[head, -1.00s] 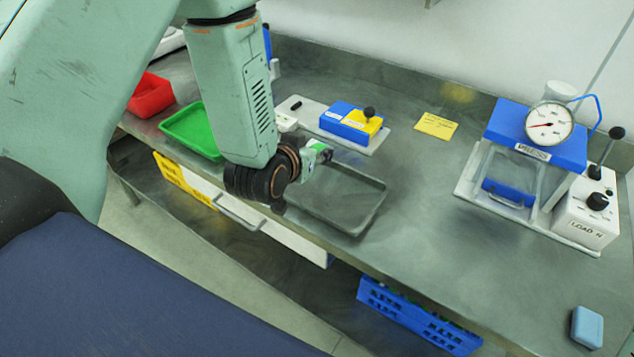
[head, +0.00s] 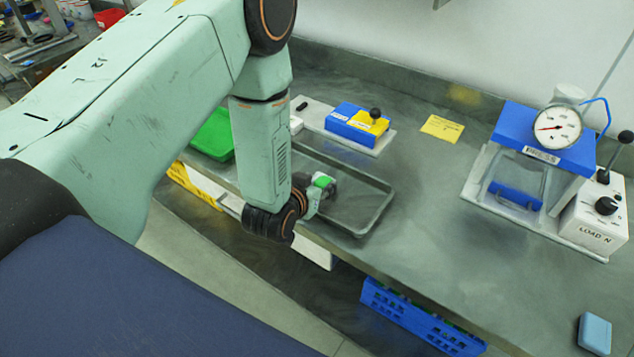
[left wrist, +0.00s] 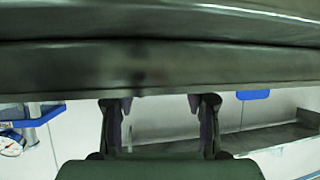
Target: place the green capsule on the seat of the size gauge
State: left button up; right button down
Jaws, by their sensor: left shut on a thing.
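My left gripper (head: 328,187) is low over the left part of the dark grey tray (head: 372,222). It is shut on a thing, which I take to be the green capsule. A bright green patch shows at the gripper, but I cannot tell whether it is capsule or gripper. In the left wrist view the fingers (left wrist: 159,106) stand apart against a dark band; no capsule is clear between them. The likely size gauge is the blue and yellow block (head: 352,122) with a black knob on a white plate, behind the tray. Its seat is not clear. My right gripper is not in view.
A blue press (head: 540,140) with a dial stands at the right, beside a white load box (head: 595,222). A green tray (head: 213,135) lies left of my arm. A yellow note (head: 441,128) lies behind. The counter between tray and press is clear.

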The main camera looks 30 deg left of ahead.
pick_arm(q)
jog(key=shift+d, duration=0.1)
jog(key=shift+d+f, duration=0.1)
jog(key=shift+f, duration=0.05)
jog(key=o, duration=0.8)
jog(key=shift+s, duration=0.1)
